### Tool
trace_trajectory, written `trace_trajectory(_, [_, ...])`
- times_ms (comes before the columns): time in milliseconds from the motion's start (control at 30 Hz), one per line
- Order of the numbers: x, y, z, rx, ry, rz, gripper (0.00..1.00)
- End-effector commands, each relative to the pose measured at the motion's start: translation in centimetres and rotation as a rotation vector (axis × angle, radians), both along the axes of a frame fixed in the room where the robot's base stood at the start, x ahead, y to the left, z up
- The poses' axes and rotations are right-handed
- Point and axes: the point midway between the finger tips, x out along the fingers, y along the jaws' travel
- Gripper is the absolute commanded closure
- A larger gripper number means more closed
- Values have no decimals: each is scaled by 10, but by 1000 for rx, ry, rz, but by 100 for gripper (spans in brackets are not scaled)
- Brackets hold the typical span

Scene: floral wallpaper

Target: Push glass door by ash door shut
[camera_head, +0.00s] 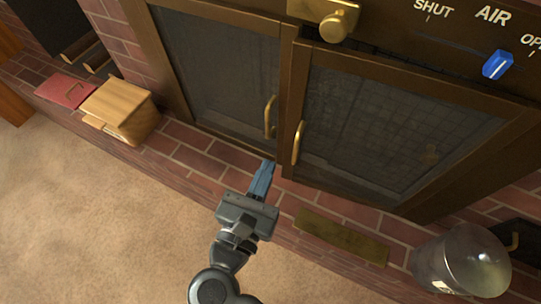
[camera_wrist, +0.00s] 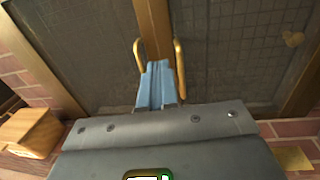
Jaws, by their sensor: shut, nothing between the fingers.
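Two brown-framed glass doors with dark mesh panes meet at the middle of the fireplace front. The left glass door (camera_head: 215,85) has a brass handle (camera_head: 270,117) at its right edge. The right glass door (camera_head: 385,130) has a brass handle (camera_head: 298,142) at its left edge, which seems to stand slightly forward of the left door. My gripper (camera_head: 266,168) is shut and empty, its blue fingers pointing at the doors' lower meeting edge. In the wrist view the fingertips (camera_wrist: 155,66) lie between the two handles; contact is unclear. I cannot tell which part is the ash door.
A brass plate (camera_head: 340,236) lies on the brick hearth. A glass jar (camera_head: 462,262) stands at right, near a black part with a brass handle (camera_head: 514,241). A wooden box (camera_head: 120,108) and red book-like item (camera_head: 66,90) sit left. A blue air slider (camera_head: 497,65) is above.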

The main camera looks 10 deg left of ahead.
Motion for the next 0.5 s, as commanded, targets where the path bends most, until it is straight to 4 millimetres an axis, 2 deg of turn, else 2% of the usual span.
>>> trace_trajectory(300, [61, -15, 0, -2, 0, -4, 100])
trace_trajectory(500, [94, -23, 0, -3, 1, -2, 100])
